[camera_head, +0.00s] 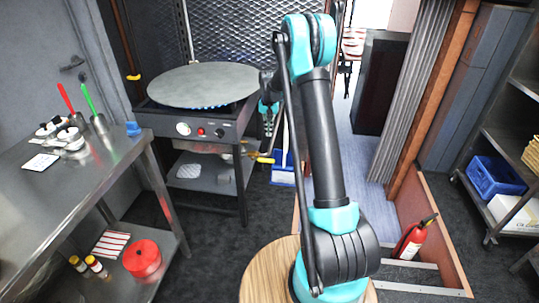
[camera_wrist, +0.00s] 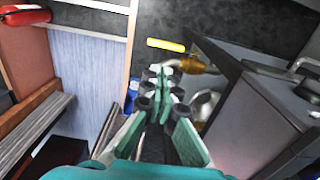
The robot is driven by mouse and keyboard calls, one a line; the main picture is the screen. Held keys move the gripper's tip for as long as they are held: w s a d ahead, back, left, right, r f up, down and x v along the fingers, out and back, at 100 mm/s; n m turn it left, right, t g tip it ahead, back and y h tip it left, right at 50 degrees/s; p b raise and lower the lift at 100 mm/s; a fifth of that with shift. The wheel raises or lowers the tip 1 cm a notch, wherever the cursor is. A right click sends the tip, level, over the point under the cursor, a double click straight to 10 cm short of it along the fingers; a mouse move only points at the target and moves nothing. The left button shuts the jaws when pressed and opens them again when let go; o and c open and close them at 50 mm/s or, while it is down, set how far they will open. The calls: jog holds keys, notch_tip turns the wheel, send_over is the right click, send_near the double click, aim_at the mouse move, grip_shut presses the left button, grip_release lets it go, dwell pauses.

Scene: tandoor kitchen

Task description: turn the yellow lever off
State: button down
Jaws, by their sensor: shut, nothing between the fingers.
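The yellow lever (camera_wrist: 166,45) shows in the wrist view just beyond my fingertips, next to a brass valve body (camera_wrist: 190,65). In the head view a yellow lever (camera_head: 265,160) sticks out at the right side of the griddle stand, below my gripper. My gripper (camera_wrist: 163,75) is shut and empty, its fingertips together. In the wrist view the tips appear just below the lever, with a gap between them in the picture.
The griddle stand (camera_head: 210,130) with its round plate (camera_head: 203,84) stands beside the lever. A blue dustpan (camera_head: 283,168) is on the floor close by. A steel table (camera_head: 80,178) is at left. A fire extinguisher (camera_head: 412,240) stands at right. Dark floor lies between.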

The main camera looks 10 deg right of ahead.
send_near(262, 160)
jog(key=d+f, duration=0.1)
jog(key=f, duration=0.1)
jog(key=d+f, duration=0.1)
jog(key=f, duration=0.1)
jog(key=d+f, duration=0.1)
jog(key=f, duration=0.1)
jog(key=shift+s+d+f, duration=0.2)
jog(key=shift+s+d, duration=0.05)
jog(key=shift+f, duration=0.1)
dwell(0.3)
